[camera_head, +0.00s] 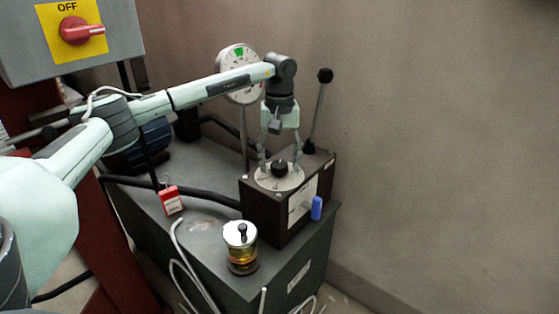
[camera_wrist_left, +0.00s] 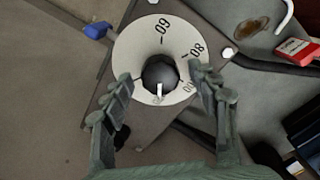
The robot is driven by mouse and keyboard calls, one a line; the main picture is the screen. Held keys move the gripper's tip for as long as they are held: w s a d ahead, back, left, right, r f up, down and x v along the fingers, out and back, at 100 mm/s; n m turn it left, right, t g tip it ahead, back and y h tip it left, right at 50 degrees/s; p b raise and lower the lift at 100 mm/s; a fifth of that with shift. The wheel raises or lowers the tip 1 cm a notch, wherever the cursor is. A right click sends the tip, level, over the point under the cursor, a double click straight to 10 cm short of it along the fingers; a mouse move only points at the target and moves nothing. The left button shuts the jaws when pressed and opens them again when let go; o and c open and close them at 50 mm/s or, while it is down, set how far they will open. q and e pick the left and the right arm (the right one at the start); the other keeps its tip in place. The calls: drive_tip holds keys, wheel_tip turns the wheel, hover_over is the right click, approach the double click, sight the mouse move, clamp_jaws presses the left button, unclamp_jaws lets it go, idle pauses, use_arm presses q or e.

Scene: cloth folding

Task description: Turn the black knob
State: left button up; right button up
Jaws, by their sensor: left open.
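The black knob (camera_head: 280,168) sits at the centre of a round white dial plate on top of a dark box (camera_head: 262,207). In the left wrist view the knob (camera_wrist_left: 160,74) carries a white pointer mark, and the dial plate (camera_wrist_left: 140,45) shows printed numbers. My left gripper (camera_head: 279,160) points down over the dial. In the left wrist view its two fingers (camera_wrist_left: 160,85) are open, one on each side of the knob, with gaps between them and it. The fingertips' exact height over the dial cannot be told. My right gripper is not in view.
A lever with a black ball (camera_head: 325,75) rises behind the box. A round gauge (camera_head: 238,75) stands behind my left arm. A glass jar (camera_head: 241,248), a red tag (camera_head: 171,200) and cables are on the grey cabinet. A blue handle (camera_head: 317,208) sticks out at the box's front.

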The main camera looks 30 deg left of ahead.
sight(280, 164)
use_arm(q)
wheel_tip(280, 164, up, 12)
idle(0.6)
idle(0.5)
